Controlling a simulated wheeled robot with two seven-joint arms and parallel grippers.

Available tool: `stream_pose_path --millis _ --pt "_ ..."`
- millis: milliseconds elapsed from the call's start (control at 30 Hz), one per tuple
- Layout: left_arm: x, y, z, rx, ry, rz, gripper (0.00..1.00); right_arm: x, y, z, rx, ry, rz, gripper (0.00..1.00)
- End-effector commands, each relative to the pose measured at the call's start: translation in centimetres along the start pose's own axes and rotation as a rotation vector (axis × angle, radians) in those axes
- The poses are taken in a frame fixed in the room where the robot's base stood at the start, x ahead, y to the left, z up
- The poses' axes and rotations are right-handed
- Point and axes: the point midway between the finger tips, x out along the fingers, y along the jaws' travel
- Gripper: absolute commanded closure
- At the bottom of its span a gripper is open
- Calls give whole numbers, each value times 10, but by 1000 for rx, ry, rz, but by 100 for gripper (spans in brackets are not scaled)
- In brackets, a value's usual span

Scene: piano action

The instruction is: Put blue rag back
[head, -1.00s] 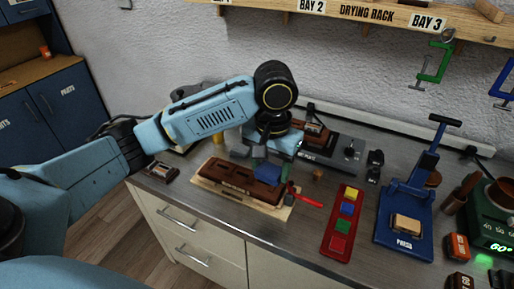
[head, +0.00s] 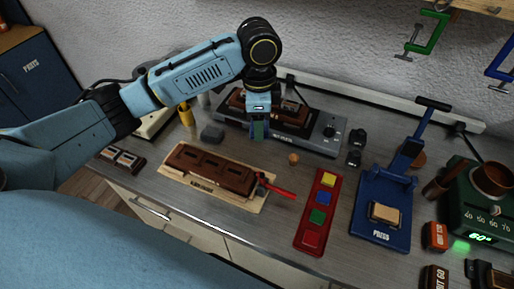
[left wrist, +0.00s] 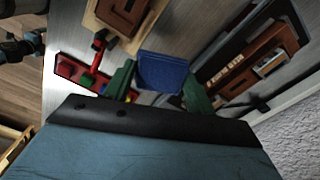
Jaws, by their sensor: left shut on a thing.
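The blue rag (left wrist: 163,70) is a small folded blue piece between the green fingers of my left gripper (left wrist: 158,84) in the left wrist view. In the head view my left gripper (head: 258,130) is shut on it, pointing down above the bench, in front of the grey machine (head: 285,133) and behind the brown wooden block. The rag is mostly hidden by the fingers there. My right gripper is not in view.
The brown block (head: 212,168) lies on a pale board, with a red-handled tool (head: 276,190) at its right end. A red tray (head: 305,222) holds several coloured squares. A blue press (head: 375,230) stands farther right.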

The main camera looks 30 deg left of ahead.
Motion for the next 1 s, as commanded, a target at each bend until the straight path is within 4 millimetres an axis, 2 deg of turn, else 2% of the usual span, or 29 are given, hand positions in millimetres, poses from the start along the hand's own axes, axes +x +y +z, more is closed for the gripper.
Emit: stream_pose_path --millis 233,700,900,1000 --pt "5 -10 0 505 1 2 66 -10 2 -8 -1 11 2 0" --pt "17 -28 3 1475 -5 2 66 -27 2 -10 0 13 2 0" --pt "22 -34 4 1794 -10 4 66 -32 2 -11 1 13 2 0" --pt "23 -35 5 1892 -11 5 66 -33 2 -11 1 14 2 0"
